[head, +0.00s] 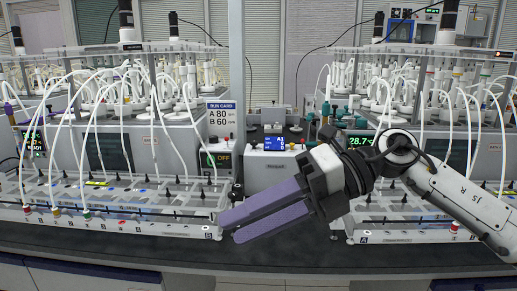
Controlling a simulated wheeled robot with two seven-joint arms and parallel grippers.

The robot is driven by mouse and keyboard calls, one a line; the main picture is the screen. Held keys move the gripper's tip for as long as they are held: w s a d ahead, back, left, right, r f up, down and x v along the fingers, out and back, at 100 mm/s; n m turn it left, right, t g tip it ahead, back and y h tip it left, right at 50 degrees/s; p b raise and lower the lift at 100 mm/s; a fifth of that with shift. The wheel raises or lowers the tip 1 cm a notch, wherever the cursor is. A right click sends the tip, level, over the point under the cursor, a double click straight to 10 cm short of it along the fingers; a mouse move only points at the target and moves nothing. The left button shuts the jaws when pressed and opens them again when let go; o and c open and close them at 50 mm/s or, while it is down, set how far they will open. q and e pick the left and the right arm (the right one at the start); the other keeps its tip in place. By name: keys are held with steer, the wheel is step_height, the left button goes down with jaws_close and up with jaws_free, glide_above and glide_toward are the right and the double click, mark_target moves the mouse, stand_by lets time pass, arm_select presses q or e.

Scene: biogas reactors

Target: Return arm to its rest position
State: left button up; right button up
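My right arm reaches in from the right. Its gripper (229,228) has two long purple fingers that point left and a little down, in front of the bench and the white control unit. Only a narrow dark strip shows between the fingers, and from this angle I cannot tell whether they are apart or meet. No object shows between them. The fingertips are near the right end of the left reactor rack (130,222) in the picture; whether they touch it is unclear. My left gripper is not in view.
Two reactor banks with many white tubes stand at left and right. A control unit (268,171) with a blue screen stands between them. A card reading "A 80 B 60" (221,119) hangs by a grey post (237,75). The dark bench front (150,250) is clear.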

steer(key=s+a+m+y, duration=0.1)
steer(key=a+m+y, duration=0.2)
steer(key=a+y, duration=0.15)
steer(key=w+d+f+m+t+h, duration=0.2)
steer(key=d+f+m+t+h, duration=0.15)
steer(key=f+m+t, duration=0.4)
steer(key=w+d+f+m+t+h, duration=0.2)
steer(key=d+f+m+t, duration=0.25)
steer(key=f+m, duration=0.55)
steer(key=w+d+f+m+t+h, duration=0.25)
steer(key=d+f+m+t, duration=0.35)
steer(key=m, duration=0.5)
steer(key=s+d+f+m+g+h, duration=0.3)
steer(key=s+d+f+m, duration=0.1)
steer(key=s+f, duration=0.7)
steer(key=s+d+f+m+g+h, duration=0.4)
steer(key=s+f, duration=0.7)
steer(key=f, duration=0.3)
steer(key=shift+s+f+m, duration=0.15)
steer(key=shift+f+m, duration=0.05)
steer(key=shift+m, duration=0.15)
